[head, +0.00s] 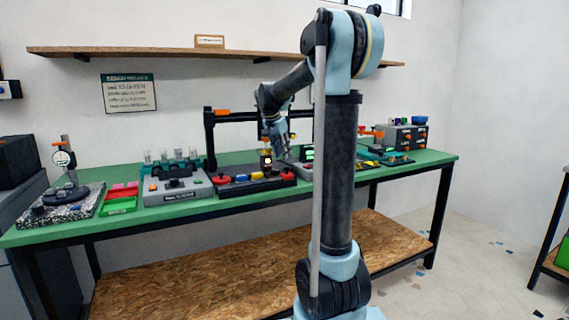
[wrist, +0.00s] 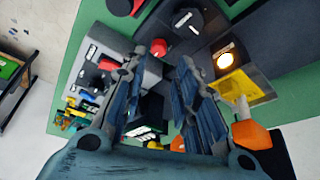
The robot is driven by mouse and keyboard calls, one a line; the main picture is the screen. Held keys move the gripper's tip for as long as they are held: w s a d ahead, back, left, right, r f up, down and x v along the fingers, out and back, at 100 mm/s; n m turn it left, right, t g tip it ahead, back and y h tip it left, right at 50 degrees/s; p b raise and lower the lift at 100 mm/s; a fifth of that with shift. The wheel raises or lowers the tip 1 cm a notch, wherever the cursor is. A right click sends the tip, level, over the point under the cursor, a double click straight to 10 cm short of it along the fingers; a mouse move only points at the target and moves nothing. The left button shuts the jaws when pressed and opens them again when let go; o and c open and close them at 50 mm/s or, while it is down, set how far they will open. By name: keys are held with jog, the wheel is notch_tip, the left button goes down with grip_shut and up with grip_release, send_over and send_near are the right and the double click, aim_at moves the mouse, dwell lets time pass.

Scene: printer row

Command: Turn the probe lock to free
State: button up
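My gripper (wrist: 162,65) is open and empty, its two ribbed blue fingers apart. In the head view my gripper (head: 279,143) hangs over the bench beside the black gantry frame (head: 210,140). No part is readably marked as the probe lock, so I cannot tell which it is. In the wrist view an orange lever or knob (wrist: 251,134) lies right of the right finger. A yellow plate (wrist: 238,86) with a glowing round light (wrist: 225,61) is above it. A black knob (wrist: 188,20) with a white mark sits beyond the fingertips. Its turned position is unclear.
A red knob (wrist: 158,47) and a grey panel with small controls (wrist: 97,70) lie close to the fingers. On the green bench (head: 130,225) stand a dial gauge stand (head: 66,170), a grey box with vials (head: 178,188) and a control box (head: 400,137). A shelf (head: 150,52) runs above.

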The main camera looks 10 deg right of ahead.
jog(key=shift+v, duration=2)
jog(key=shift+s, duration=0.15)
jog(key=s+d+f+n+y, duration=0.15)
jog(key=s+f, duration=0.35)
jog(key=s, duration=0.5)
jog(key=s+d+f+n, duration=0.25)
jog(key=s+f, duration=0.25)
jog(key=s, duration=0.6)
jog(key=s+d+f+n+y, duration=0.1)
jog(key=s+f+n, duration=0.3)
jog(key=s, duration=0.6)
jog(key=s+f+n, duration=0.1)
jog(key=s+f, duration=0.9)
jog(key=f, duration=0.1)
jog(key=shift+a+f+g+y, duration=0.3)
jog(key=shift+a+g+y, duration=0.05)
jog(key=shift+a+g, duration=0.1)
jog(key=shift+w+f, duration=0.2)
jog(key=shift+w, duration=0.25)
